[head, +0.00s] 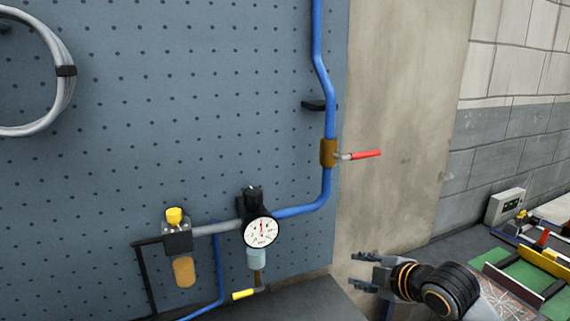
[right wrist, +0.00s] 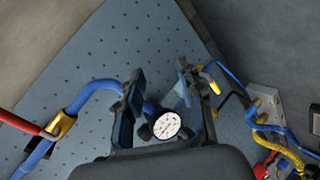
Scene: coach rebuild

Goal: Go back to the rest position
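My right gripper (head: 361,270) is at the lower middle-right of the head view, its fingers pointing left. It is open, with nothing between the fingers, and it is clear of the pipework. Its two spread fingers also frame the right wrist view (right wrist: 160,88), with the pressure gauge (right wrist: 166,126) showing behind them. In the head view the gauge (head: 262,232) hangs on the pegboard to the left of the gripper. A brass valve (head: 328,153) sits on the blue pipe above, its red handle (head: 366,155) sticking out sideways to the right. My left gripper is not in view.
The blue pegboard (head: 180,110) carries a coiled grey hose (head: 62,75), the blue pipe (head: 317,35) and a yellow-capped unit (head: 175,238). A green-topped surface with several parts (head: 530,275) lies at the lower right. Space before the plain wall (head: 400,120) looks free.

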